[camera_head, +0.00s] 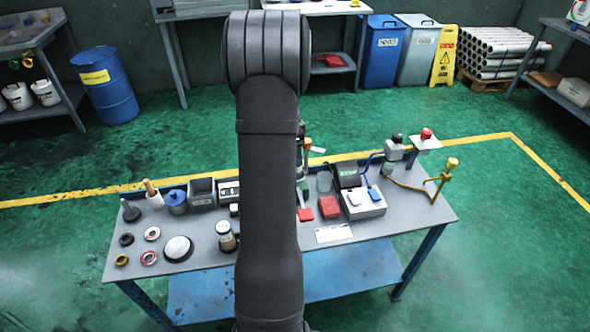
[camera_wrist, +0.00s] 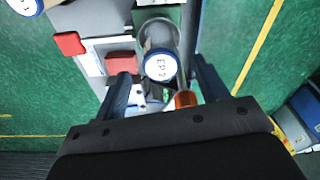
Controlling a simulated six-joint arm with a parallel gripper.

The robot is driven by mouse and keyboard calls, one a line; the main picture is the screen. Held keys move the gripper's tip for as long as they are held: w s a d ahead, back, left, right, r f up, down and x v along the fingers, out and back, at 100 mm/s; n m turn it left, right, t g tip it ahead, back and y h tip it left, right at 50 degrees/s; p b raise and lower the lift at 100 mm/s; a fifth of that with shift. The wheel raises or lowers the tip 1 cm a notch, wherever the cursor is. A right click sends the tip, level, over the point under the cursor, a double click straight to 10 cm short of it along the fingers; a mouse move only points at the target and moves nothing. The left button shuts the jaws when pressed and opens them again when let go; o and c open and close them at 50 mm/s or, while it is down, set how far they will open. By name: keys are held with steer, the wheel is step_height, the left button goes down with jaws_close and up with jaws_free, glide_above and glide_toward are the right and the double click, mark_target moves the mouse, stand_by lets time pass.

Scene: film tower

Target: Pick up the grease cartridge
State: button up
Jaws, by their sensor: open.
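The grease cartridge (camera_wrist: 160,66) shows in the wrist view as a grey cylinder with a white, blue-rimmed end marked "EP 2", facing the camera. My gripper (camera_wrist: 164,73) is open, with one dark finger left of the cartridge and one right of it. Gaps show between the fingers and the cartridge; I cannot tell how far its depth matches the fingertips. In the head view my arm covers the middle of the workbench (camera_head: 400,215), and I cannot make out the cartridge or the gripper clearly there.
A second blue-rimmed white end (camera_wrist: 25,5) is at the wrist view's upper left. Two red pieces (camera_wrist: 122,62) lie left of the cartridge. In the head view, a white-topped device (camera_head: 365,205) and yellow stand (camera_head: 443,178) are right; a white dome (camera_head: 178,248) and rings are left.

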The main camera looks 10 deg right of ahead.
steer(key=f, duration=0.3)
steer(key=d+f, duration=0.1)
steer(key=f, duration=0.1)
steer(key=shift+w+f, duration=0.15)
steer(key=shift+f, duration=0.15)
steer(key=c, duration=1.1)
